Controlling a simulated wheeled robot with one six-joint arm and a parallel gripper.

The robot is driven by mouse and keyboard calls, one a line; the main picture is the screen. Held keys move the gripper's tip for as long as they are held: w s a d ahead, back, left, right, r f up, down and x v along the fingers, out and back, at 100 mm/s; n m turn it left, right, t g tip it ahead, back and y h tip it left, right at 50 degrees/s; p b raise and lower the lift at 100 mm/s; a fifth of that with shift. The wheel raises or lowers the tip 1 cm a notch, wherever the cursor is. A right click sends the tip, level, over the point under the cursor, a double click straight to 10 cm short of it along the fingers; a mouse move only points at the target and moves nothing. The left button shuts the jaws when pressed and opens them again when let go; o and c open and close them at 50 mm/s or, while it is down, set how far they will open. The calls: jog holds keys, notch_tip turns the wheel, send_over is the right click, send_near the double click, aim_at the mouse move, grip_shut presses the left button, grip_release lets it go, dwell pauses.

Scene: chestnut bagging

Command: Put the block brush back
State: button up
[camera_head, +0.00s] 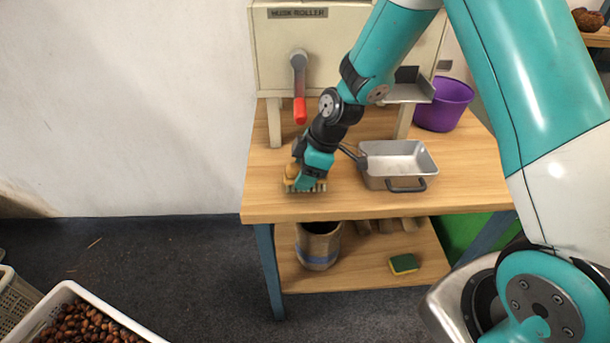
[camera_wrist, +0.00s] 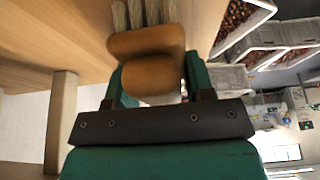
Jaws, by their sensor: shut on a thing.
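The block brush (camera_head: 292,176) has a tan wooden body and pale bristles. In the wrist view the brush (camera_wrist: 147,42) sits between the fingers, with its rounded grip toward me and its bristle tufts pointing to the table top. My gripper (camera_head: 308,178) is shut on the brush at the front left of the wooden table (camera_head: 268,205). In the wrist view my gripper (camera_wrist: 150,85) holds the rounded grip between its two green fingers. The bristles are at or just above the table top; I cannot tell whether they touch.
A metal pan (camera_head: 398,182) with dark handles stands right of my gripper. The husk roller (camera_head: 335,50) with its red-tipped crank (camera_head: 299,100) rises behind. A purple bucket (camera_head: 444,104) is at the back right. The lower shelf holds a pot (camera_head: 318,247) and a sponge (camera_head: 403,264).

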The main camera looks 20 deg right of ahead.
jog(key=shift+s+d+f, duration=0.1)
jog(key=shift+s+f, duration=0.05)
jog(key=shift+f, duration=0.45)
jog(key=shift+f, duration=0.15)
jog(key=o, duration=0.9)
jog(key=v, duration=1.2)
jog(key=s+a+r+m, duration=0.2)
jog(key=s+r, duration=0.2)
jog(key=s, duration=0.3)
jog(key=s+a+r+m+g, duration=0.1)
jog(key=s+a+r+m, duration=0.2)
jog(key=s, duration=0.5)
jog(key=s+a+r+m, duration=0.2)
jog(key=s+r, duration=0.3)
jog(key=s, duration=0.3)
jog(key=shift+s+a+r, duration=0.1)
jog(key=shift+a+r, duration=0.15)
jog(key=shift+a, duration=0.5)
